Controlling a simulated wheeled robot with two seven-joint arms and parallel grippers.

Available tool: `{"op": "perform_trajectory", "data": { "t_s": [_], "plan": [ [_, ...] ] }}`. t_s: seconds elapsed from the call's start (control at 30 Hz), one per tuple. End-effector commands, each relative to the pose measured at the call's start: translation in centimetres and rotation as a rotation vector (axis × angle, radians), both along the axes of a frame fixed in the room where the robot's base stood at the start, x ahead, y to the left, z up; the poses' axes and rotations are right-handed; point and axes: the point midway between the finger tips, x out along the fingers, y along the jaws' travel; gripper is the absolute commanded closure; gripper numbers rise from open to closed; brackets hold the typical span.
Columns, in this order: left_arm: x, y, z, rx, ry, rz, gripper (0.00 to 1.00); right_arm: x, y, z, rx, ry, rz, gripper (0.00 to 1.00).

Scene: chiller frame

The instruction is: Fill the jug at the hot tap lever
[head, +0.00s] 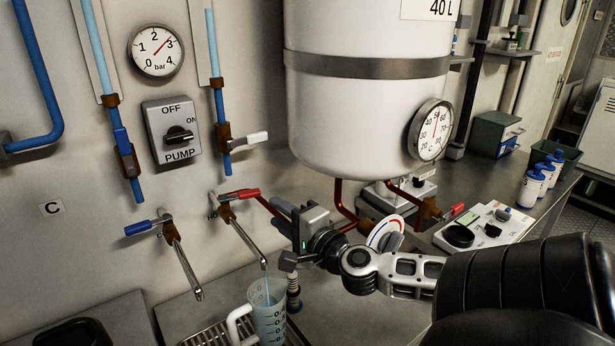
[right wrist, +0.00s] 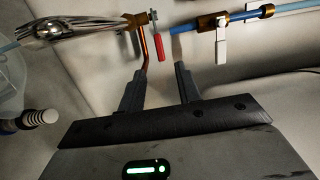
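The clear jug (head: 270,322) with a white handle stands upright on the drip grille below the hot tap spout (head: 247,243). A thin pale-blue stream runs from the spout into it; its water level is hard to read. The hot tap's red lever (head: 240,195) sticks out to the right from the wall. My right gripper (head: 279,211) is just right of the lever. In the right wrist view its fingers (right wrist: 160,82) are apart and empty, with the red lever (right wrist: 156,67) beyond the tips, apparently not touching. My left gripper is not in view.
A cold tap with a blue lever (head: 148,226) is left of the hot tap. The big white tank (head: 368,120) hangs above my right arm, with copper pipes below. A pump switch (head: 172,132) and pressure gauge (head: 156,51) are on the wall. White bottles (head: 533,185) stand on the right.

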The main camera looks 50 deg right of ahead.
Motion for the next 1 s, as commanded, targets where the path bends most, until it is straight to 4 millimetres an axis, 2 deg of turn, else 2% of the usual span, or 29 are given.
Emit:
{"op": "perform_trajectory", "data": {
  "t_s": [0.03, 0.2, 0.33, 0.5, 0.77, 0.83, 0.9, 1.0],
  "plan": [
    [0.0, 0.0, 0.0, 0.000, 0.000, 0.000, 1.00, -1.2, 0.2, -0.3, 0.005, 0.004, -0.002, 0.66],
    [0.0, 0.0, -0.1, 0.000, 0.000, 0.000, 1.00, -4.4, 0.7, -0.2, 0.004, 0.004, -0.004, 0.66],
    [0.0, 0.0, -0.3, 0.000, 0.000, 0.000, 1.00, -6.2, 1.1, -0.2, 0.004, 0.001, -0.002, 0.66],
    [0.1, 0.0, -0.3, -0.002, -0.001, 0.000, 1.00, -7.3, 1.3, -0.1, 0.002, 0.001, -0.001, 0.66],
    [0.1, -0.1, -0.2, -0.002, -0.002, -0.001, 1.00, -7.4, 1.3, 0.0, 0.001, 0.001, 0.000, 0.66],
    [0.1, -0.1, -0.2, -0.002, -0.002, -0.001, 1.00, -7.4, 1.3, 0.0, -0.001, 0.001, 0.001, 0.80],
    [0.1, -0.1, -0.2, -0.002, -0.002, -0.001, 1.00, -7.4, 1.5, -0.3, -0.015, 0.004, 0.006, 1.00],
    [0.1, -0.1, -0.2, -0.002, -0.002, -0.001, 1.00, -7.5, 2.2, -1.3, -0.084, 0.019, 0.029, 1.00]
  ]
}}
